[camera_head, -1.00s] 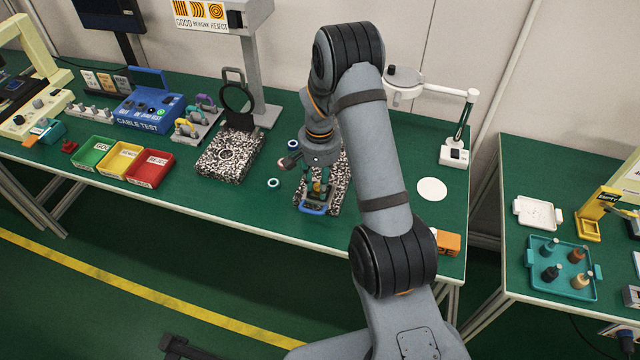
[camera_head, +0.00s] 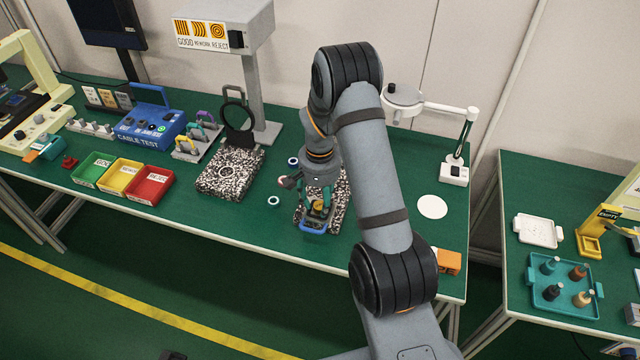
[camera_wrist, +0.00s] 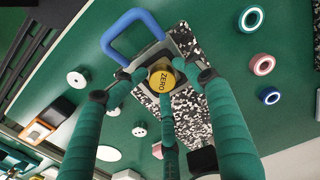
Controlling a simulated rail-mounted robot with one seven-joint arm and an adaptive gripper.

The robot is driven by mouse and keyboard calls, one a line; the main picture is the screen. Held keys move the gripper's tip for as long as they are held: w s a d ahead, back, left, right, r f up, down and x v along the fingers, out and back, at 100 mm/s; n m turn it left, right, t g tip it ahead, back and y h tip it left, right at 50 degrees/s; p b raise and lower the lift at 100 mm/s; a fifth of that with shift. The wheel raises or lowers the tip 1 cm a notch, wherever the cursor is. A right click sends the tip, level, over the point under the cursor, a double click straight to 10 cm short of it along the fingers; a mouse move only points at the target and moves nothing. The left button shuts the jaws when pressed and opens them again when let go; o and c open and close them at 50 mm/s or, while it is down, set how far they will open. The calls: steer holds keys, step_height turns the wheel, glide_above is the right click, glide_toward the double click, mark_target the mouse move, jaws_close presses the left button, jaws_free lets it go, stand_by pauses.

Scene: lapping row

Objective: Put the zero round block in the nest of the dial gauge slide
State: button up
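The zero round block (camera_wrist: 161,82), a brass-yellow disc marked ZERO, lies between my fingertips in the wrist view. My green-fingered gripper (camera_wrist: 163,76) is closed in around it, the tips at its sides. The dial gauge slide (camera_head: 313,228) has a blue loop handle (camera_wrist: 124,37) and a grey carriage on a speckled black-and-white base (camera_wrist: 190,108). The block is over or on the carriage beside the handle; I cannot tell whether it rests in the nest. The nest is hidden beneath the block and fingers. My gripper (camera_head: 320,203) hangs over the slide in the head view.
Several small rings (camera_wrist: 254,16) lie beside the slide. A second speckled plate (camera_head: 230,174) with a ring-shaped stand is to the left. Colored trays (camera_head: 148,188) stand farther left. A white disc (camera_head: 432,207) and orange box (camera_head: 449,262) are right of my arm.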

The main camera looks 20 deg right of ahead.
mark_target(320, 205)
step_height(320, 205, up, 13)
steer(key=b, duration=0.1)
steer(key=shift+f, duration=0.2)
steer(key=shift+w, duration=0.1)
steer(key=shift+c, duration=0.4)
stand_by(0.6)
